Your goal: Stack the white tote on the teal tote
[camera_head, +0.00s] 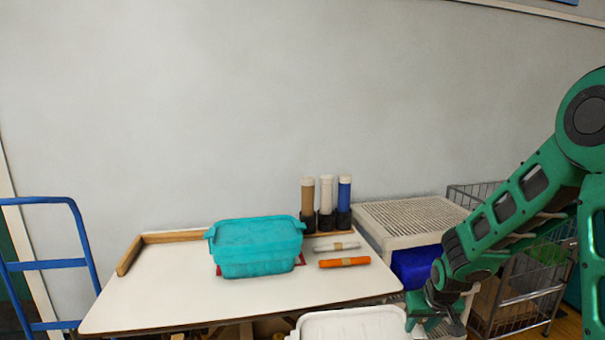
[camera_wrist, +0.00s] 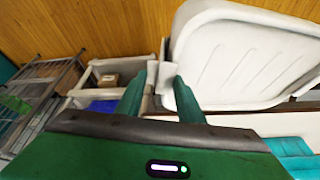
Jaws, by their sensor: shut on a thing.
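The white tote (camera_head: 350,325) is at the bottom edge of the head view, in front of the table, partly cut off. My gripper (camera_head: 412,318) is at its right side. In the wrist view my gripper (camera_wrist: 160,78) is shut on the rim of the white tote (camera_wrist: 245,60), which extends to the right. The teal tote also shows in the wrist view (camera_wrist: 295,155), at the lower right corner.
Behind the teal tote's right side stand brown, white and blue tubes (camera_head: 326,200). A white roll (camera_head: 337,246) and an orange roll (camera_head: 344,262) lie to its right. A slatted white shelf (camera_head: 410,215) and wire cart (camera_head: 520,290) stand right; a blue trolley (camera_head: 45,265) stands left.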

